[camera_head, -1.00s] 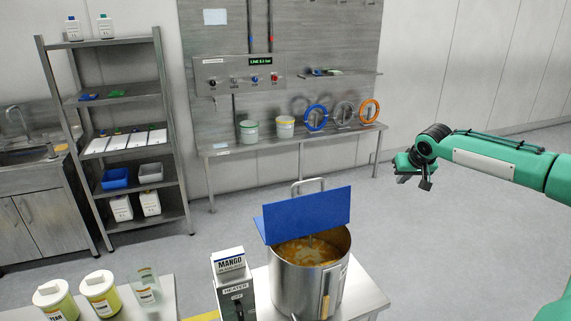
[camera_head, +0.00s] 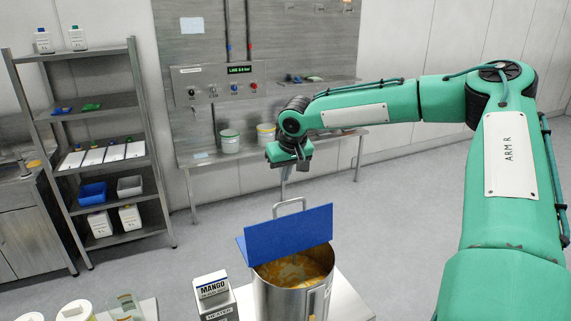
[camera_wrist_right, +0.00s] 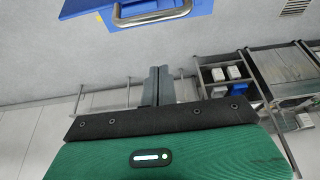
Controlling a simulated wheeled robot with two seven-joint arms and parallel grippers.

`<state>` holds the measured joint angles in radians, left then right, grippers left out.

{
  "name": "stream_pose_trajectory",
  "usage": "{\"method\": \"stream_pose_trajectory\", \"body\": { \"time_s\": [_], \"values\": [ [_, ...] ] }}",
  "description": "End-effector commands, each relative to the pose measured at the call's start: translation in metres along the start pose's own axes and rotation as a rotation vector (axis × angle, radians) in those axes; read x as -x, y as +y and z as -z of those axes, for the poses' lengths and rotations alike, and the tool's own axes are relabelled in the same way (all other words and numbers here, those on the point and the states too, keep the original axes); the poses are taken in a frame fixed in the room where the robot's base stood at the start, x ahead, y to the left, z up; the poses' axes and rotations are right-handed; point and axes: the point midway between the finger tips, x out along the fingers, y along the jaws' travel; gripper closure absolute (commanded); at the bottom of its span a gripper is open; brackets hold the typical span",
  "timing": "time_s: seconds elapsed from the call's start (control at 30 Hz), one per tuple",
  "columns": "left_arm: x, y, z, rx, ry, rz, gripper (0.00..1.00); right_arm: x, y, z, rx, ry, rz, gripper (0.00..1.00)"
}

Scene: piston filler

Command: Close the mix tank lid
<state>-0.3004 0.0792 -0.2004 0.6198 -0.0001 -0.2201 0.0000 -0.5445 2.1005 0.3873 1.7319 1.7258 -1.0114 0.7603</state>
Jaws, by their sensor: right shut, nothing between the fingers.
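The mix tank (camera_head: 292,300) is a steel pot in the lower middle of the head view, with orange contents visible inside. Its blue lid (camera_head: 288,234) stands raised and tilted at the tank's back rim, with a metal handle (camera_head: 290,203) on its far side. My right gripper (camera_head: 285,190) is shut and empty, hanging behind and above the lid, close to the handle in the picture. In the right wrist view its fingers (camera_wrist_right: 158,72) are together, with the lid (camera_wrist_right: 190,14) and handle (camera_wrist_right: 152,20) beyond them, apart from the fingertips. My left gripper is out of view.
A shelf rack (camera_head: 105,165) stands at the left. A wall bench (camera_head: 205,158) with tubs is behind my right arm. Open floor lies between tank and bench.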

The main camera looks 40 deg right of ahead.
Motion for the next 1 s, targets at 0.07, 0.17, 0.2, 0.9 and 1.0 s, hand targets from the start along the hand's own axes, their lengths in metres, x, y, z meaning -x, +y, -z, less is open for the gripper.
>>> {"method": "stream_pose_trajectory", "body": {
  "time_s": [0.07,0.17,0.2,0.9,1.0],
  "values": [
    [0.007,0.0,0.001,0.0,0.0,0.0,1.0,-0.011,0.0,0.0,0.001,-0.004,-0.002,1.0],
    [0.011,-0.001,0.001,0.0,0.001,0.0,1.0,-0.025,0.0,0.0,0.002,-0.004,-0.002,1.0],
    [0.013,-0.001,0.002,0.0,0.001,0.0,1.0,-0.03,0.0,0.0,0.002,-0.003,-0.002,1.0],
    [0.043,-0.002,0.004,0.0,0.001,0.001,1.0,-0.039,0.0,-0.038,0.0,0.001,0.001,1.0],
    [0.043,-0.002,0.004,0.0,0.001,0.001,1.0,-0.039,0.0,-0.038,0.0,0.001,0.001,1.0]
  ]
}}
